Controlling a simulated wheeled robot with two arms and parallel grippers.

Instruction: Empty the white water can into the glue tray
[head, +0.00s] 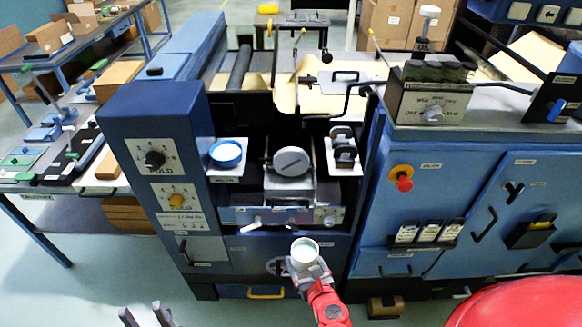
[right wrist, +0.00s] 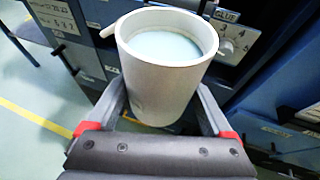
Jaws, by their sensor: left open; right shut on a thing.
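The white can (head: 305,254) is upright in front of the blue machine, with pale liquid inside. In the right wrist view the can (right wrist: 160,85) has a spout at its upper left and the liquid lies below its rim. My right gripper (head: 307,273) is shut on the can, with one finger on either side. My left gripper (head: 146,316) is open and empty at the bottom edge, away from the machine. A grey metal box-like part (head: 289,190) in the machine's central opening may be the glue tray; a round grey disc above it hides its inside.
A shelf with a blue round dish (head: 226,153) is left of the opening, and a shelf with dark parts (head: 343,156) is right. A front bar with levers (head: 283,216) lies between the can and the opening. Floor on the left is clear.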

